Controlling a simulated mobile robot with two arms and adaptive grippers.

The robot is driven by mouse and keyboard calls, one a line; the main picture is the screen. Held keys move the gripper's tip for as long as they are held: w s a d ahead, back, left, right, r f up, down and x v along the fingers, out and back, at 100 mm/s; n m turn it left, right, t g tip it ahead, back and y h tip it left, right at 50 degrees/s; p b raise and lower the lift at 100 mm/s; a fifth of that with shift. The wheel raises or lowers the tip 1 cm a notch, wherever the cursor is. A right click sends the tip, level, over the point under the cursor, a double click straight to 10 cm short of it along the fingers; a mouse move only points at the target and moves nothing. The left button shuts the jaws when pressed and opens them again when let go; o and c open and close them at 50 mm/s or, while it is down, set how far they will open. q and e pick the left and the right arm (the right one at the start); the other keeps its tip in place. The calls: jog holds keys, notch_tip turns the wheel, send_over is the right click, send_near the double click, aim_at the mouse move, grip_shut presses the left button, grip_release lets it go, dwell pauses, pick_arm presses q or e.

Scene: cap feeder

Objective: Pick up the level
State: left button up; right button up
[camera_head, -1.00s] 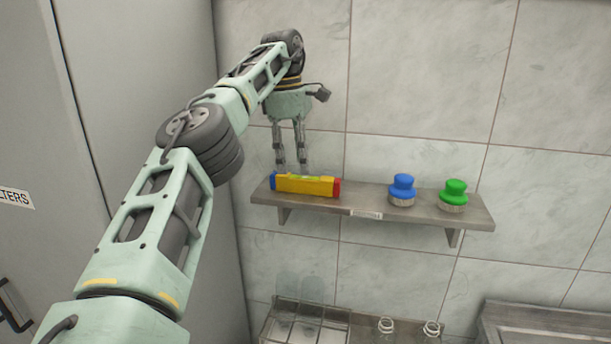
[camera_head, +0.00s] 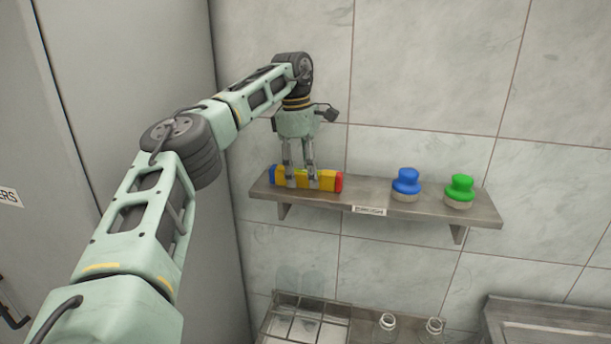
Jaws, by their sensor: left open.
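The level (camera_head: 326,181) is a yellow bar with a blue left end and a red right end. It lies along the left part of the wall shelf (camera_head: 375,198). My left gripper (camera_head: 302,182) points down at the level, with its fingers in front of or around the bar's middle. The left gripper is open. The fingers hide part of the level's middle, and I cannot tell whether they touch it. My right gripper is not in view.
A blue cap (camera_head: 407,181) and a green cap (camera_head: 459,188) stand on the shelf to the right. Below are a divided rack (camera_head: 290,322) and two clear bottles (camera_head: 387,325). A grey cabinet (camera_head: 130,60) is at the left. The shelf between level and blue cap is clear.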

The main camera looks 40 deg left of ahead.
pick_arm(q)
jog(key=shift+f, duration=0.25)
jog(key=shift+s+d+r, duration=0.1)
jog(key=shift+d, duration=0.05)
jog(key=shift+c, duration=0.4)
jog(key=c, duration=0.6)
grip_shut()
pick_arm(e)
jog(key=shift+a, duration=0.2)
